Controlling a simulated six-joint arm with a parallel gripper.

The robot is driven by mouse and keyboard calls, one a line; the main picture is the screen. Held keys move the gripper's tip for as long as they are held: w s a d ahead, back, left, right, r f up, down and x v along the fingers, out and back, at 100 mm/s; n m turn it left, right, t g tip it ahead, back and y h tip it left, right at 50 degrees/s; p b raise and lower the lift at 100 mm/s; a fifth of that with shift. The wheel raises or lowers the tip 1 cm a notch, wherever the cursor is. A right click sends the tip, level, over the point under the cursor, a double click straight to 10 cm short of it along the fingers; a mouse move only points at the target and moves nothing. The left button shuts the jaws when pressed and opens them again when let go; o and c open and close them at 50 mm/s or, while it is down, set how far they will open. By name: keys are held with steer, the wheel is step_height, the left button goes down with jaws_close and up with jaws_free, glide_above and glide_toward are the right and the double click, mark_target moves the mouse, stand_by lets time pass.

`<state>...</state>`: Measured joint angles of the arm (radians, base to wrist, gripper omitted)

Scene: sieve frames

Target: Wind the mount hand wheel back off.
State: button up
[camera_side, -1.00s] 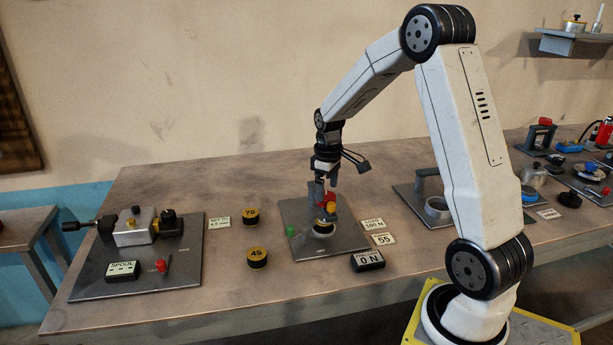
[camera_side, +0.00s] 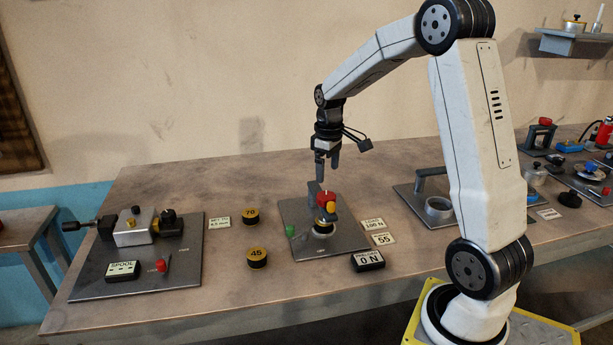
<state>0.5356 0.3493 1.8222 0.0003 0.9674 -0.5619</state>
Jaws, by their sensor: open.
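The mount (camera_side: 316,187) stands on a grey plate (camera_side: 347,238) in the middle of the bench. A red hand wheel (camera_side: 325,198) sits at its top, with a yellow part (camera_side: 331,207) beside it. A dark and pale round piece (camera_side: 323,230) is below, on the plate. My gripper (camera_side: 327,176) is open and empty, pointing down just above the red wheel, apart from it. Fine detail of the wheel and its thread is too small to tell.
A display reading 0 N (camera_side: 367,261) and cards marked 180 N (camera_side: 374,224) and 55 (camera_side: 383,239) lie to the right. Discs marked 70 (camera_side: 251,216) and 45 (camera_side: 257,258) lie left, before the spool fixture (camera_side: 135,228). A green knob (camera_side: 291,231) is on the plate.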

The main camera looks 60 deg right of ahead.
mark_target(326, 196)
steer(key=m, duration=0.3)
steer(key=shift+m, duration=0.3)
steer(key=m, duration=0.3)
steer(key=shift+a+m, duration=0.15)
steer(key=shift+m, duration=0.25)
steer(key=m, duration=0.4)
steer(key=shift+f, duration=0.1)
steer(key=m, duration=0.3)
steer(key=shift+a+m, duration=0.1)
steer(key=shift+m, duration=0.3)
steer(key=shift+f, duration=0.1)
steer(key=shift+f, duration=3.8)
steer(key=shift+c, duration=0.2)
steer(key=c, duration=1.1)
